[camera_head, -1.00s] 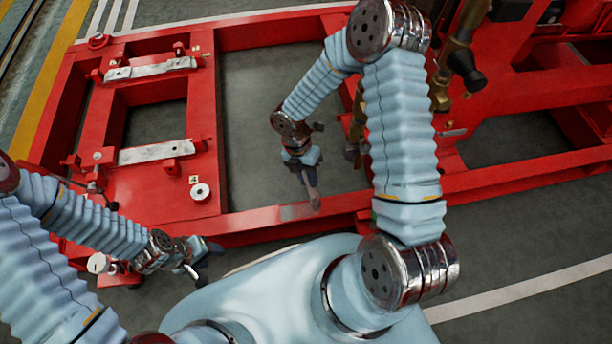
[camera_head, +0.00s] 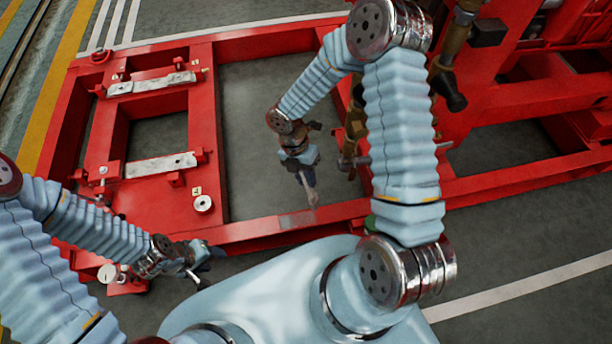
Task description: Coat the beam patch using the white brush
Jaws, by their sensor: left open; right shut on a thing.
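The beam patch (camera_head: 297,219) is a dull grey area on the top of the near red beam. My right gripper (camera_head: 305,170) points down over the opening behind that beam and is shut on the brush (camera_head: 311,192). The brush is small in view; its pale tip hangs just behind and above the patch in the picture, apart from it as far as I can tell. My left gripper (camera_head: 207,258) is open and empty, low at the near left beside the frame's front edge.
The red frame (camera_head: 150,215) carries grey metal plates (camera_head: 160,166) and a white round piece (camera_head: 203,204). White cylinders (camera_head: 108,273) stand near my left wrist. Red machinery with brass-coloured pipes (camera_head: 450,60) rises at the right. Bare floor shows inside the frame.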

